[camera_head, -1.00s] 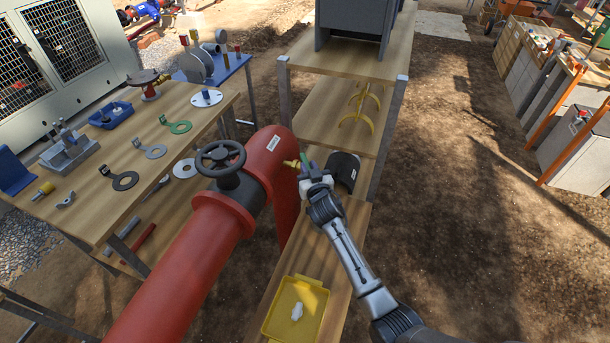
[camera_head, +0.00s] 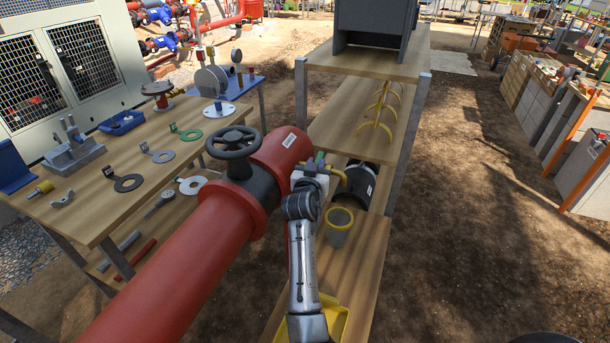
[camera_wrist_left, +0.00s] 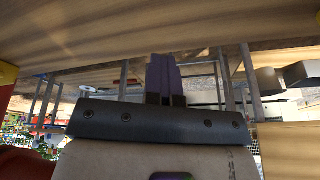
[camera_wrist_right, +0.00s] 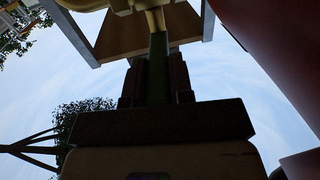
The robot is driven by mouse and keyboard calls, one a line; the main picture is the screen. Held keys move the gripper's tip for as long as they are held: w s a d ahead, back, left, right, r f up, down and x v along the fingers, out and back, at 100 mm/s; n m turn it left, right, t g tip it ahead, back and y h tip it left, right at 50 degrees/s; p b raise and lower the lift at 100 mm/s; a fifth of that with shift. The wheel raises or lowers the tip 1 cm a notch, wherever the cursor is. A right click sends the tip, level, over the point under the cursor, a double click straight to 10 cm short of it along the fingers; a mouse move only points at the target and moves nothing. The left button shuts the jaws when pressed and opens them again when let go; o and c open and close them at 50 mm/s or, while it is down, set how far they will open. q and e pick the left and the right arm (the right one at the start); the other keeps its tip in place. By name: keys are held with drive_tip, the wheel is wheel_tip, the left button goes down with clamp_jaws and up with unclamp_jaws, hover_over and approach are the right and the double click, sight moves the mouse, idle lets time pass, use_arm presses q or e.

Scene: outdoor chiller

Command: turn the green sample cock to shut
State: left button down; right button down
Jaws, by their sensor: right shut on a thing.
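The sample cock's green lever (camera_wrist_right: 158,68) stands between the two fingers of my right gripper (camera_wrist_right: 157,85) in the right wrist view, and they are shut on it. The cock's brass-coloured body (camera_wrist_right: 155,18) shows beyond the lever. In the head view my right gripper (camera_head: 314,166) is at the side of the red pipe (camera_head: 282,152). A bit of the green lever (camera_head: 319,157) and a bent yellow spout (camera_head: 338,174) show there; my wrist hides the rest. My left gripper (camera_wrist_left: 164,75) shows only in the left wrist view, its purple fingers together and empty.
A grey cup with a yellow rim (camera_head: 340,237) stands on the lower wooden shelf below the spout. A black half-round piece (camera_head: 361,183) lies behind it. A black handwheel valve (camera_head: 234,142) is left of the gripper. A yellow tray (camera_head: 337,318) is partly behind my arm.

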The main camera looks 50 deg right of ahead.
drive_tip(key=shift+r, duration=0.1)
idle(0.4)
drive_tip(key=c, duration=1)
unclamp_jaws()
drive_tip(key=shift+r, duration=0.55)
wheel_tip(320, 180, up, 3)
drive_tip(key=shift+r+p, duration=0.1)
drive_tip(key=shift+p, duration=0.55)
drive_tip(key=s+d+r+p, duration=0.2)
drive_tip(key=s+r, duration=0.4)
drive_tip(key=s, duration=0.5)
drive_tip(key=shift+s+d+r+p, duration=0.15)
drive_tip(key=shift+d+r+p, duration=0.2)
drive_tip(key=shift+p, duration=0.35)
drive_tip(key=shift+c, duration=0.4)
